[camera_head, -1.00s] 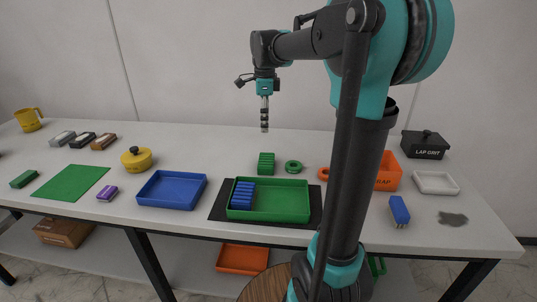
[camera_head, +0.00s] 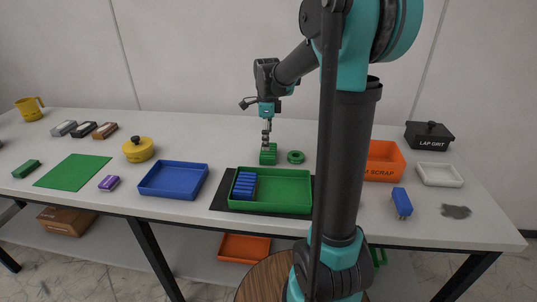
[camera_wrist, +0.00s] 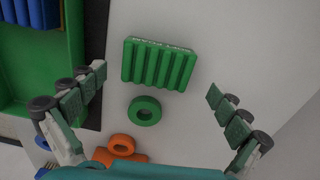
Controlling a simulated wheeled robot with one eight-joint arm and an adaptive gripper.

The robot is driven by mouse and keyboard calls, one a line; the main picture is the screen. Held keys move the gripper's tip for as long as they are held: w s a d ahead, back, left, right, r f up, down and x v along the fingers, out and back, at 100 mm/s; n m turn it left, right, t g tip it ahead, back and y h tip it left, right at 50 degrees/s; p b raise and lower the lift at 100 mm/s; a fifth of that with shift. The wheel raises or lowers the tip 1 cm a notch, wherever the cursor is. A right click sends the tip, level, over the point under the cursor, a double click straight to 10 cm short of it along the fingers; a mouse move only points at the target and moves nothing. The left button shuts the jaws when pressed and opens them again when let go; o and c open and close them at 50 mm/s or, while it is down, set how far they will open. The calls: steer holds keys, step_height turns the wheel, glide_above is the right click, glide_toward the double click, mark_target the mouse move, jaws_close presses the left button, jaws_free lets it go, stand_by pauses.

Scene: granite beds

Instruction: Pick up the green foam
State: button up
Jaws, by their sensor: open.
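The green foam (camera_head: 268,158) is a ribbed green block on the table behind the green tray (camera_head: 290,206). In the wrist view the foam (camera_wrist: 160,63) lies flat, with its ribs toward the green ring and pale lettering along its far edge. My gripper (camera_head: 266,143) points down just above the foam in the head view and partly covers it. In the wrist view my gripper (camera_wrist: 158,84) is open, with one finger on each side of the foam and nothing between them touching it. I cannot tell the exact height gap.
The green tray holds blue ribbed pieces (camera_head: 244,186) and sits on a dark mat. A blue tray (camera_head: 173,181) and an orange scrap bin (camera_head: 384,161) stand to either side.

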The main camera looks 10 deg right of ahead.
mark_target(268, 153)
steer(key=f, duration=0.5)
steer(key=shift+s+d, duration=0.2)
steer(key=c, duration=0.7)
